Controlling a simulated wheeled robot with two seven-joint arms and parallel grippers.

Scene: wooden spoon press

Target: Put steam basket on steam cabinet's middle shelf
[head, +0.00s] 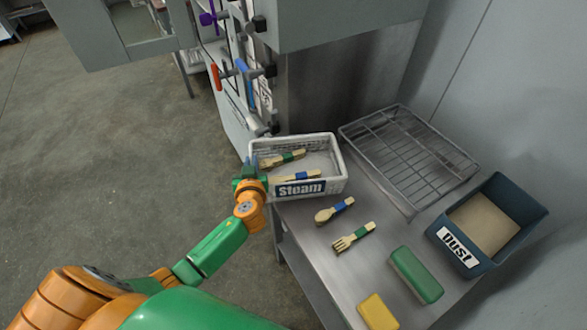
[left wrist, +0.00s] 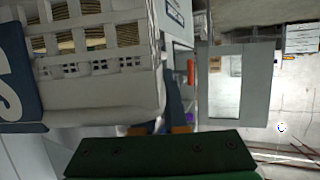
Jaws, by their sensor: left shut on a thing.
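The white steam basket (head: 345,170) has a blue "Steam" label and holds wooden spoons or forks with green and blue bands. It is at the table's far left corner in the head view; I cannot tell whether it touches the tabletop. My left gripper (head: 251,180) is shut on the basket's left side. The basket (left wrist: 100,95) fills the upper left of the left wrist view. A grey cabinet (head: 345,22) stands above and behind the basket, with a windowed door (head: 137,30) swung out to the left. Its shelves are hidden. My right gripper is out of view.
The metal table (head: 325,242) carries a wire rack (head: 410,150), a loose spoon (head: 335,210), a fork (head: 353,237), green (head: 415,274) and yellow (head: 377,311) blocks, and a blue "Dust" bin (head: 458,250). Coloured levers (head: 216,77) stick out beyond the basket. Floor at left is clear.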

